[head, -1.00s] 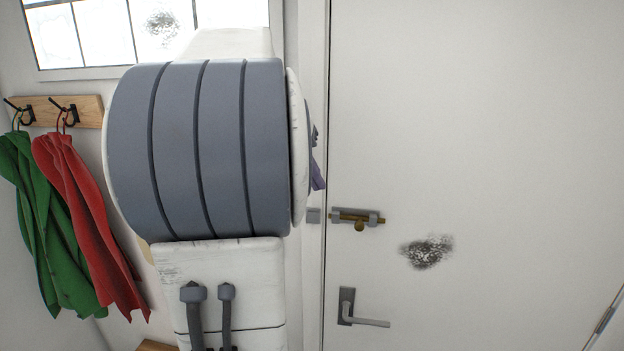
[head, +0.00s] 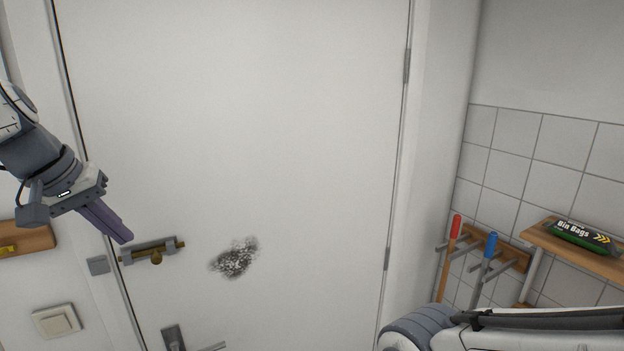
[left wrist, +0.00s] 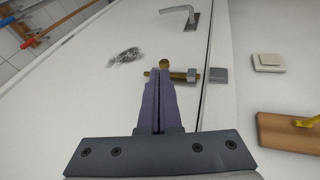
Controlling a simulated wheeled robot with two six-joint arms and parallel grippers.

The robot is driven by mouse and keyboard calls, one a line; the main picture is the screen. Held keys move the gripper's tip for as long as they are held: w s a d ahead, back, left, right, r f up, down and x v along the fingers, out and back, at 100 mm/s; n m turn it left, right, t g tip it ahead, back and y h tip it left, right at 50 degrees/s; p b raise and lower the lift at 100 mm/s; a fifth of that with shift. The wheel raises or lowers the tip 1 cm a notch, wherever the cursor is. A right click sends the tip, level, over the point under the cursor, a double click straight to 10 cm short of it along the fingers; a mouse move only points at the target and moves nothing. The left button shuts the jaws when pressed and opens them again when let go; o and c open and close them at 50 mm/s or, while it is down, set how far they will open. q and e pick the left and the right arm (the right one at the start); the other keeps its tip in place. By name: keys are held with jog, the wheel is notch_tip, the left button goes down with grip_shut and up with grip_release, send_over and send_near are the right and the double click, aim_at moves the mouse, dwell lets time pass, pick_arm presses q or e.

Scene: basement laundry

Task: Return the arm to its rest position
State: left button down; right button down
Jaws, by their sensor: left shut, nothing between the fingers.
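My left gripper (head: 122,236) comes in from the left in the head view, with its purple fingers together and nothing between them. It points at the white door (head: 260,110), near the brass bolt (head: 152,251) on the door's left edge. In the left wrist view the shut fingers (left wrist: 160,85) reach up in front of the bolt (left wrist: 183,75) and overlap part of it; I cannot tell whether they touch it. My right arm (head: 500,335) shows only as white and grey links at the lower right of the head view; its gripper is out of view.
A door handle (head: 175,338) sits below the bolt, and a dark smudge (head: 235,259) marks the door. A light switch (head: 56,320) is on the left wall. At the right are a rack with red and blue-handled tools (head: 490,246) and a shelf with bin bags (head: 580,237).

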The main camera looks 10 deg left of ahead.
pick_arm(q)
jog(key=s+d+f+m+g+b, duration=0.1)
jog(key=d+f+m, duration=0.1)
jog(key=d+f, duration=0.45)
jog(key=s+d+f+m+g+h+b, duration=0.15)
jog(key=d+f, duration=0.25)
jog(key=d, duration=0.5)
jog(key=s+d+f+m+g+y+b, duration=0.1)
jog(key=d+f+m, duration=0.2)
jog(key=d+f, duration=0.35)
jog(key=s+d+f+m+g+b, duration=0.1)
jog(key=s+d+f+m, duration=0.2)
jog(key=s, duration=0.4)
jog(key=s+d+f+m+y+b, duration=0.1)
jog(key=s+d+f+m, duration=0.2)
jog(key=s+d+f, duration=0.3)
jog(key=shift+s+d+f+g, duration=0.25)
jog(key=shift+s+d+g, duration=0.1)
jog(key=shift+s, duration=0.2)
jog(key=shift+m, duration=0.25)
